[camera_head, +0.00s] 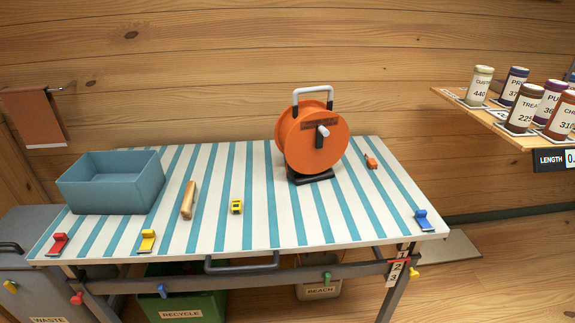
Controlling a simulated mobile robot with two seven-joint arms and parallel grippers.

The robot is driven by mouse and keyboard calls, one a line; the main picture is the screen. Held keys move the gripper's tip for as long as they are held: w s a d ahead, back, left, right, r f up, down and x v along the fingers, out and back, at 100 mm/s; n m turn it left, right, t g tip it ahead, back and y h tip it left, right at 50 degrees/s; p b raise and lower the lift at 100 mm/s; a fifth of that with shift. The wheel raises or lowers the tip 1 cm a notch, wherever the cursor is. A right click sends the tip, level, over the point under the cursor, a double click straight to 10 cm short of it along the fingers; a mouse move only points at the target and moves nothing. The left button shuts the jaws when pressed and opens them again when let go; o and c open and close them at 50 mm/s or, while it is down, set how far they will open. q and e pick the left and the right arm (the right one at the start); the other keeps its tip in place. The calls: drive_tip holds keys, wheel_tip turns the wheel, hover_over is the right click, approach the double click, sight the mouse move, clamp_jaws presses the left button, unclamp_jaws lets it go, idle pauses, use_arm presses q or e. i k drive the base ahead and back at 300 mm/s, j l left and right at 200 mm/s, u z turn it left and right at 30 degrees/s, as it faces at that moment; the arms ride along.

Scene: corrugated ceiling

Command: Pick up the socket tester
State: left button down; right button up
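Two small tools on the striped table (262,234) could be the socket tester, and they are too small to tell apart for certain. One is a small yellow block (237,206) with dark and pale parts, lying near the middle of the table. The other is a small orange item (371,161) near the back right, to the right of the cable reel. Both lie uncovered on the tabletop, touching nothing else. Neither of my grippers is in view.
An orange cable reel (296,140) stands at the back of the table. A blue bin (105,197) and a wooden stick (188,200) are on the left. Coloured clamps, including a blue one (423,219), line the front edge. A shelf with jars (481,85) is at right.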

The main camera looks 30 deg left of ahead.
sight(236, 206)
drive_tip(key=u, duration=1.25)
